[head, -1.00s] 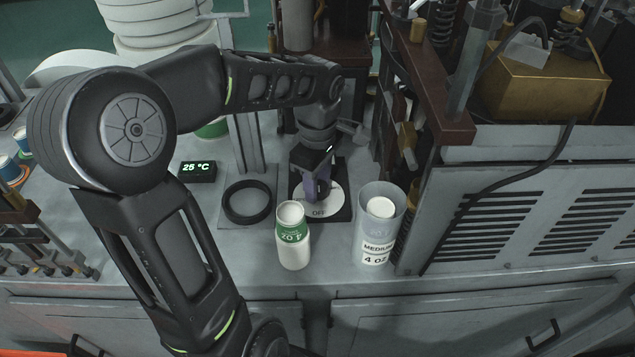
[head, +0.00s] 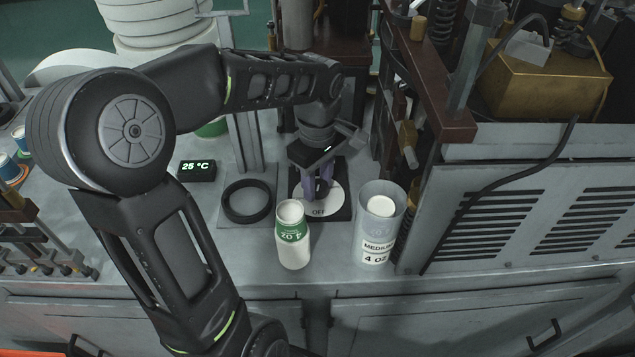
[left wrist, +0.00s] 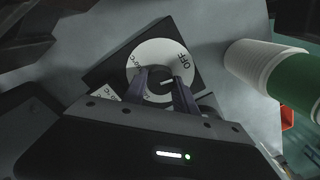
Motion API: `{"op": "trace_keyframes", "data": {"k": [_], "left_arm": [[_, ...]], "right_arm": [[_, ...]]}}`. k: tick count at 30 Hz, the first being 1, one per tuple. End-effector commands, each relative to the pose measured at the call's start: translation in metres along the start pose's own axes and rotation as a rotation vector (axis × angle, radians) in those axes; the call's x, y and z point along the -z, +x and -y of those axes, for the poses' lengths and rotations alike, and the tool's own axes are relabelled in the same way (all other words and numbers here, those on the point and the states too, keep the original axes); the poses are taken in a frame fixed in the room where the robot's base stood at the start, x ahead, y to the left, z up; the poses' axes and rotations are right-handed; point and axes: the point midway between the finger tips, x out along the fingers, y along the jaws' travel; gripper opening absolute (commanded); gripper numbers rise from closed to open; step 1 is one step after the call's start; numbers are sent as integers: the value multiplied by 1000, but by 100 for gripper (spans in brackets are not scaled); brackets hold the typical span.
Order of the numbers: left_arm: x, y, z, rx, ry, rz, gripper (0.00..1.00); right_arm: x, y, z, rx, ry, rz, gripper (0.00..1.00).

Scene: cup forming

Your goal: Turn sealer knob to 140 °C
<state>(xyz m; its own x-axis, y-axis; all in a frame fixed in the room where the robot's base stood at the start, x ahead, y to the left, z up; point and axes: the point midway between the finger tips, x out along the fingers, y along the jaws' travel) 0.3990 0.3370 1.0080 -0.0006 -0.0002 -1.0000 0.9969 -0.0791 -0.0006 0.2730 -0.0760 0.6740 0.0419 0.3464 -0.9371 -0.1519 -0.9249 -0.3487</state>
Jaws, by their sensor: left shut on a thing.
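The sealer knob (left wrist: 160,86) is a small dark knob in the middle of a white round dial (left wrist: 149,51) marked OFF, set on a black square plate. In the head view the dial (head: 333,199) lies on the bench at center, its OFF mark facing the front. My left gripper (head: 318,190) reaches down from above, and its purple fingers hide most of the knob. In the left wrist view my left gripper (left wrist: 164,79) is shut on the knob, with a finger on each side. A small black display (head: 196,170) left of the dial reads 25 °C. My right gripper is not in view.
A black ring (head: 247,201) lies left of the dial. A grey vented machine (head: 530,200) fills the right.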

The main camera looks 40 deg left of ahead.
Motion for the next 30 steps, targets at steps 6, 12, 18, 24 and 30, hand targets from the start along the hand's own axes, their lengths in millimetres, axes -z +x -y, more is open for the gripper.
{"op": "trace_keyframes", "data": {"k": [6,12,18,24,30], "left_arm": [[0,0,-1,-2,183,-1,0],[0,0,-2,-2,372,-1,0],[0,-1,-2,-3,563,-2,0],[-1,-1,-3,-3,753,-2,0],[-1,-1,-3,-2,942,-2,0]], "right_arm": [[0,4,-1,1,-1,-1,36],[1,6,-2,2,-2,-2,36],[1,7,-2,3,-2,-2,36],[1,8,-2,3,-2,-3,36],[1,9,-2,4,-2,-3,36]]}}
